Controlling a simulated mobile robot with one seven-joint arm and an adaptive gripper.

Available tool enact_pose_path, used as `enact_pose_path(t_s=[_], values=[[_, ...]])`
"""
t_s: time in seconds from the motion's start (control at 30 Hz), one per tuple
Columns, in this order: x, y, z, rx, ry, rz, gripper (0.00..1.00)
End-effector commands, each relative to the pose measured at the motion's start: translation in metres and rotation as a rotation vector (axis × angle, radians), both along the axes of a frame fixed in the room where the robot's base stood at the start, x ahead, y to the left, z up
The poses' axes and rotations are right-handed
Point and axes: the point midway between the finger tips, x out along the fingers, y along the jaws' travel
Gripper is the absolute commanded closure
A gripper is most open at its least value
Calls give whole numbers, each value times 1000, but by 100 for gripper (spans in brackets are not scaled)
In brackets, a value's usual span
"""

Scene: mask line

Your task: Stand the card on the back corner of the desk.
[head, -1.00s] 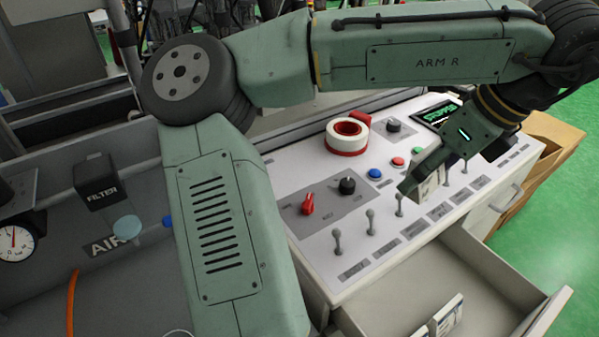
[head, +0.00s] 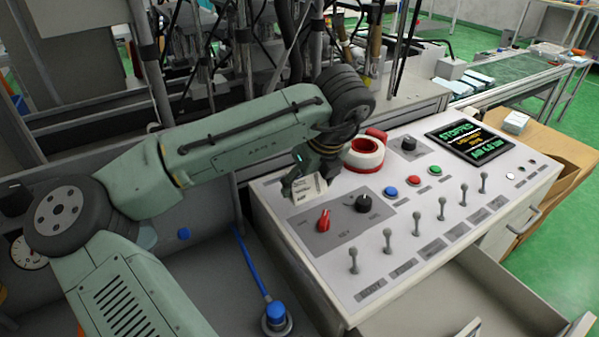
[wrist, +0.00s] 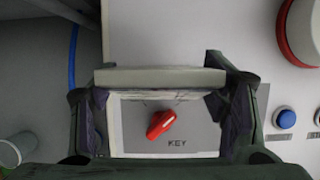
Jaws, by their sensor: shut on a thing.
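The card (head: 309,190) is a small pale, upright piece with dark print in the head view. My gripper (head: 300,184) is shut on it, over the back left part of the white desk (head: 292,232), which is a sloping control panel. In the wrist view, the card (wrist: 160,77) shows as a pale grey edge spanning between the two fingers of my gripper (wrist: 162,86). The desk top shows below it, with the red key switch in the gap. I cannot tell whether the card's lower edge touches the desk.
A red key switch (head: 323,220), a black knob (head: 369,203) and several toggle levers (head: 388,240) rise from the panel. An open drawer (head: 490,290) is at the front.

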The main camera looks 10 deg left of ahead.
Motion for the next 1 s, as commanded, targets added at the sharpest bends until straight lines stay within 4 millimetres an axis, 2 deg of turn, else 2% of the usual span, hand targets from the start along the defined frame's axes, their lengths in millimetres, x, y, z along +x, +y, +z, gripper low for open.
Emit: enact_pose_path(t_s=[0.1, 0.2, 0.47, 0.6, 0.7, 1.0], values=[[27, 13, 1, 1, 1, 3, 64], [43, 22, -2, 1, 0, 1, 64], [65, 33, -5, 1, 0, 0, 64], [62, 32, -29, 1, 2, -2, 64], [62, 32, -39, 1, -1, 0, 64], [62, 31, -43, -1, -1, 0, 64]])
